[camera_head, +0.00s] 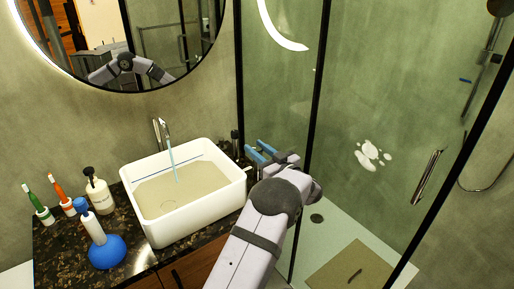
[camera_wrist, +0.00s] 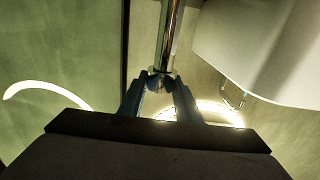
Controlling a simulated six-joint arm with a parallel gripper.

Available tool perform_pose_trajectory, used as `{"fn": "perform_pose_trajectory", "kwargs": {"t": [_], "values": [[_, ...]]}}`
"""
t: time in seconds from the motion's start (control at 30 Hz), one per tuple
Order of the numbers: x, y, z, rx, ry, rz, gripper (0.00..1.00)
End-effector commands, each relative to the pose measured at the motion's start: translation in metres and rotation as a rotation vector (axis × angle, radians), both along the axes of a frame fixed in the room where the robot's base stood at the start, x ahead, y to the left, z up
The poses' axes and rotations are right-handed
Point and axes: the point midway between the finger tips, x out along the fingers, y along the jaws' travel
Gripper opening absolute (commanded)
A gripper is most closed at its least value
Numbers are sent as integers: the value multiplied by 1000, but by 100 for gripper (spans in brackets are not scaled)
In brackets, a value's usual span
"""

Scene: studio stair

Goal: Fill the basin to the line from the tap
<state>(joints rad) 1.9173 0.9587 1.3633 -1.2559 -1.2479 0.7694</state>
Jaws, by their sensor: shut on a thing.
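The white basin (camera_head: 237,180) stands on the dark counter and holds murky water (camera_head: 180,190). In the wrist view, my gripper (camera_wrist: 160,84) is shut on the end of a chrome post (camera_wrist: 167,40). I cannot tell what this post belongs to. The basin's white side (camera_wrist: 260,45) shows beside it.
Shower glass (camera_head: 280,100) is close to the right of my gripper. A round mirror (camera_head: 130,45) hangs above.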

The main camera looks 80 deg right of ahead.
Motion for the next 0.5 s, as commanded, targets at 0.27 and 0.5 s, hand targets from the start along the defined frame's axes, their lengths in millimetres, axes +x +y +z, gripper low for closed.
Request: {"fn": "perform_pose_trajectory", "kwargs": {"t": [0.27, 0.5], "values": [[-1, -1, -1, -4, 1, 132, 8], [-1, -1, -1, -4, 0, 216, 8]]}}
